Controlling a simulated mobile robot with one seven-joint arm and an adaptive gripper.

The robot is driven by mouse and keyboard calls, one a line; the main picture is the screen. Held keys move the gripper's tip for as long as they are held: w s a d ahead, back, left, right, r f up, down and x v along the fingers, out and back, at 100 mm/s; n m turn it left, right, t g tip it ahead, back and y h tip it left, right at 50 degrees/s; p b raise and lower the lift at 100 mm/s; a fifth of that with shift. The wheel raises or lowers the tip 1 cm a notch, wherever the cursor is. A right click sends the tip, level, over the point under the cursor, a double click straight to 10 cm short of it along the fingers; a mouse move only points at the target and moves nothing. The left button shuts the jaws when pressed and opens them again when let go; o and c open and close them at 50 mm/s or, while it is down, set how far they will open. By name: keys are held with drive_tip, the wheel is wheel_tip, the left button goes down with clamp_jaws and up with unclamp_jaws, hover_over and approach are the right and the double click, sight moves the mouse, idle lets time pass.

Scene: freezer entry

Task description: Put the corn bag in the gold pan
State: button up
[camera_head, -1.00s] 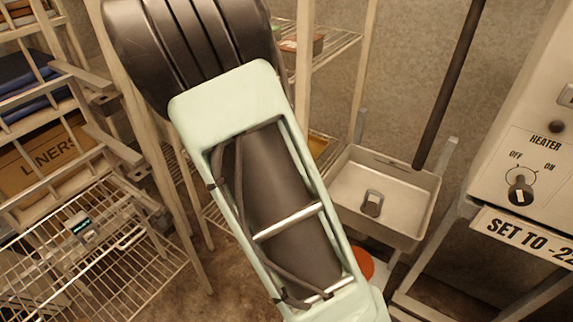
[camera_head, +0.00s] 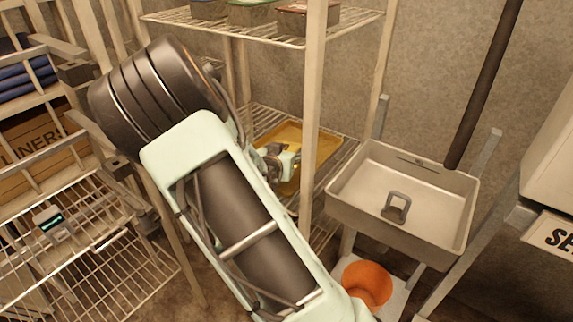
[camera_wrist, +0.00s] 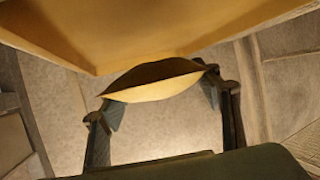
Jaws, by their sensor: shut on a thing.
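The gold pan (camera_head: 320,142) lies on the lower wire shelf behind the post, partly hidden by my arm and the post. In the wrist view the gold pan (camera_wrist: 100,35) fills the top. My gripper (camera_head: 284,160) is at the pan's near left part in the head view. In the wrist view my gripper (camera_wrist: 158,105) is shut on the corn bag (camera_wrist: 155,82), a yellow pouch held between the two fingertips. The bag is just below the pan's edge in that view; whether they touch I cannot tell. The bag cannot be made out in the head view.
A metal sink (camera_head: 405,190) stands right of the shelf post (camera_head: 313,110). An orange bucket (camera_head: 367,283) is below it. An upper wire shelf (camera_head: 270,27) with several containers is above the pan. A wire rack (camera_head: 85,235) stands at the left.

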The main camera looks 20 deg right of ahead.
drive_tip(key=shift+f+b, duration=0.5)
drive_tip(key=shift+f, duration=1.45)
drive_tip(key=shift+f, duration=0.1)
drive_tip(key=o, duration=1.3)
drive_tip(key=shift+f, duration=0.1)
